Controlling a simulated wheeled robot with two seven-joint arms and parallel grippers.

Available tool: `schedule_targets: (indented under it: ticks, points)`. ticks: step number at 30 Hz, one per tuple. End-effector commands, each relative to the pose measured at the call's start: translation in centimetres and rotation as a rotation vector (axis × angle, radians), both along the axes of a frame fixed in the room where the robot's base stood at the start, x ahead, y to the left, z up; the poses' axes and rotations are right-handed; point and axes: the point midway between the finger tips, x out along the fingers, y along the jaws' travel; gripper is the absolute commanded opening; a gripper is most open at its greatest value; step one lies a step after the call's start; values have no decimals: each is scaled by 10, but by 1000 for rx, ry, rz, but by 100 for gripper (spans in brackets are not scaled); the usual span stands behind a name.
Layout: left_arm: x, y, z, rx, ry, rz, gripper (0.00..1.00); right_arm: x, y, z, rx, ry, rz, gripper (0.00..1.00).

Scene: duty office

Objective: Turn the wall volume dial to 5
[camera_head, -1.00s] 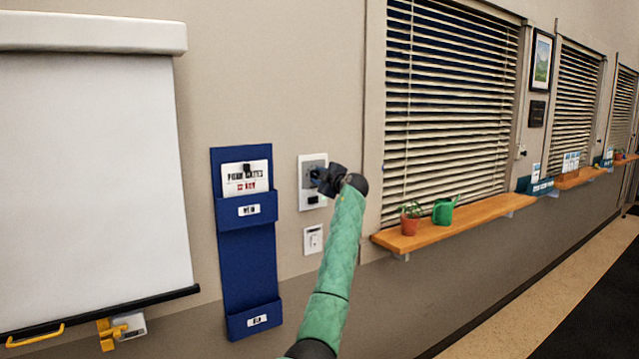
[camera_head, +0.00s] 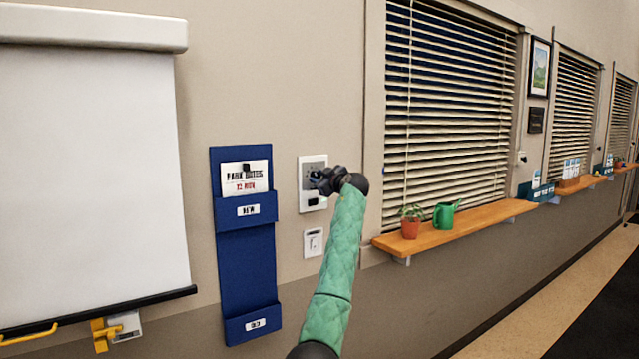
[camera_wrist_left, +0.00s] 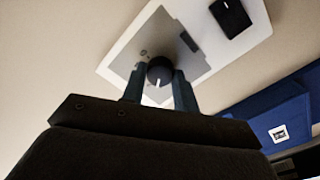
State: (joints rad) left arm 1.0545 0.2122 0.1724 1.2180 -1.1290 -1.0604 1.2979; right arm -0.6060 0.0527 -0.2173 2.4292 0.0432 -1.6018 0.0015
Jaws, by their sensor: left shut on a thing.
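The wall volume dial plate (camera_head: 308,202) is a pale panel on the wall, right of the blue pocket holder. In the left wrist view the plate (camera_wrist_left: 211,58) has a grey face and a round black knob (camera_wrist_left: 160,70) with a white pointer line. My left gripper (camera_head: 322,180) is at the plate and hides the knob in the head view. In the left wrist view my left gripper (camera_wrist_left: 160,84) has a finger on each side of the knob and is shut on it. A black block (camera_wrist_left: 231,17) sits on the same plate. The numbers are not readable. My right gripper is not in view.
A small white switch plate (camera_head: 313,243) is below the dial plate. A blue wall pocket (camera_head: 247,270) holds cards at left, beside a white roll-down screen (camera_head: 95,180). A wooden shelf (camera_head: 470,226) with a plant and green watering can is at right.

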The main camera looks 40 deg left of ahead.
Motion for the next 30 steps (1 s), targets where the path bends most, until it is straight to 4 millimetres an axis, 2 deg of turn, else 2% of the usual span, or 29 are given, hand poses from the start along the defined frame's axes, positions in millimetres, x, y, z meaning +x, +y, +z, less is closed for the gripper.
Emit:
schedule_targets:
  ticks: [1,3,12,20,30]
  points:
    - [1,0,-7,12,43,0,7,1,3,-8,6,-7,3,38]
    - [1,0,-7,37,105,1,7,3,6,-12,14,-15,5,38]
    - [1,0,-5,146,368,0,7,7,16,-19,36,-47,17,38]
    - [1,0,-4,242,597,-1,7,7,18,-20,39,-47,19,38]
    - [1,0,-3,366,896,-1,7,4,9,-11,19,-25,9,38]
